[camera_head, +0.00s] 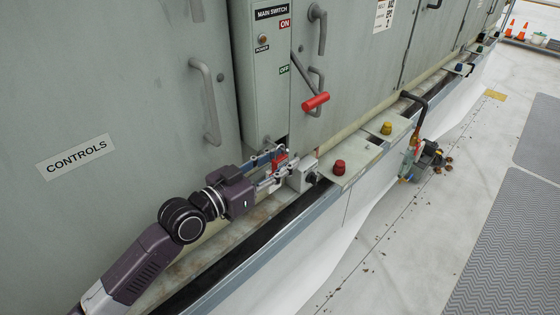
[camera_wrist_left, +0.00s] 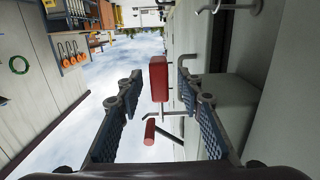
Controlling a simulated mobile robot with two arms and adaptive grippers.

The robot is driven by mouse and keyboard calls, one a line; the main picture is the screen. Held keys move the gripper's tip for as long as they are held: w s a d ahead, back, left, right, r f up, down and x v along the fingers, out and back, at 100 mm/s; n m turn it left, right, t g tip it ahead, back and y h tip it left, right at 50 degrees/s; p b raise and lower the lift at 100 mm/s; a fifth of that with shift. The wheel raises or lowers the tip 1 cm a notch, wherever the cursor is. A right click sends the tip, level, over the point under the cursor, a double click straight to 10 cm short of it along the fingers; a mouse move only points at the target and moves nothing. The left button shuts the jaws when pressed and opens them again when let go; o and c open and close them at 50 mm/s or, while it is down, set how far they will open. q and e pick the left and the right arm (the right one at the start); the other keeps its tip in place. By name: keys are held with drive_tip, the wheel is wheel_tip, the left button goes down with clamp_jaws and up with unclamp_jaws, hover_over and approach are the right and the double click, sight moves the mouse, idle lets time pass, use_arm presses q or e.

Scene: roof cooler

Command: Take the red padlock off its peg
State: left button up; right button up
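The red padlock (camera_wrist_left: 158,78) shows as a red block between the two blue-padded fingers of my left gripper (camera_wrist_left: 157,92) in the left wrist view. A gap shows on each side of it, so the fingers look open around it. In the head view, a bit of the red padlock (camera_head: 280,159) shows between the fingers of my left gripper (camera_head: 275,165), low in front of the switch column. The peg is not clearly seen, and I cannot tell how the shackle sits on it. My right gripper is in neither view.
A red-handled lever (camera_head: 315,101) sticks out above and right of the gripper. A red knob (camera_head: 339,167) and a yellow knob (camera_head: 386,128) stand on the ledge to the right. A cabinet door handle (camera_head: 207,100) is at upper left. The floor beyond the ledge is mostly open.

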use_arm(q)
clamp_jaws()
drive_tip(key=shift+r, duration=0.2)
drive_tip(key=shift+r, duration=0.25)
drive_tip(key=s+d+r+p, duration=0.1)
drive_tip(key=s+d+r, duration=0.1)
drive_tip(key=s+d, duration=1)
drive_tip(key=shift+s+d, duration=0.3)
drive_tip(key=shift+s, duration=0.1)
